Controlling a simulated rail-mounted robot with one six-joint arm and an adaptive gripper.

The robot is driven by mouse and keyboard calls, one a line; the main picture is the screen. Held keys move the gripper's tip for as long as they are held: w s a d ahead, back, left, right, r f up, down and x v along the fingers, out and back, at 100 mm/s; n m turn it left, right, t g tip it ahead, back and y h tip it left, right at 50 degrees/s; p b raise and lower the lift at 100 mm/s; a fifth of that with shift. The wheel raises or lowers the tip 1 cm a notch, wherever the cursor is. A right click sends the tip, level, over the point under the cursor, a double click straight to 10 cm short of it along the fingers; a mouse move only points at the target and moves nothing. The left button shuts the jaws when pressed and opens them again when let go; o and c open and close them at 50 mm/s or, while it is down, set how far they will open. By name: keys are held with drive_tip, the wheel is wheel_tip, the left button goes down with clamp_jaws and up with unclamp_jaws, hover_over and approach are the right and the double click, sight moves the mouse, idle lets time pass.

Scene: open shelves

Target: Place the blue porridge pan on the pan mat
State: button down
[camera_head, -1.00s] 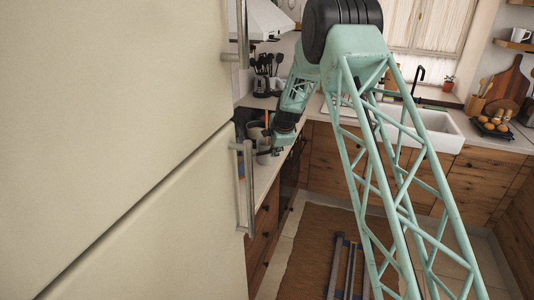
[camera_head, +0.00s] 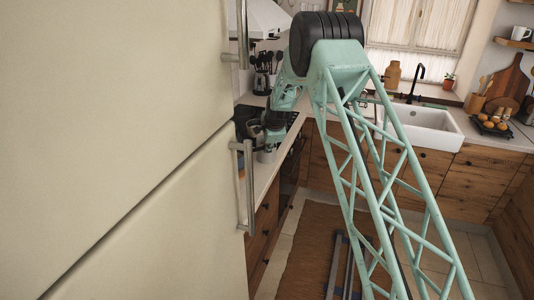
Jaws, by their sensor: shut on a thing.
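My gripper (camera_head: 272,136) is small and far off, over the left counter beside the fridge edge. It is shut on a small pan (camera_head: 266,156) that looks pale grey-blue at this distance. The pan hangs just below the gripper, at or close above the counter; I cannot tell whether it touches. The pan's handle and the fingertips are too small to make out. I cannot pick out the pan mat; the fridge or my arm may hide it.
The tall cream fridge (camera_head: 110,130) with metal handles fills the left side and hides part of the counter (camera_head: 262,180). Another pot (camera_head: 253,128) stands on the dark hob behind the gripper. Black utensils (camera_head: 264,62) stand farther back. A white sink (camera_head: 425,128) is at right.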

drive_tip(key=shift+f, duration=1.35)
drive_tip(key=c, duration=2.9)
unclamp_jaws()
drive_tip(key=shift+f, duration=0.15)
drive_tip(key=shift+s+r, duration=0.1)
drive_tip(key=shift+r, duration=0.15)
drive_tip(key=shift+v, duration=5.85)
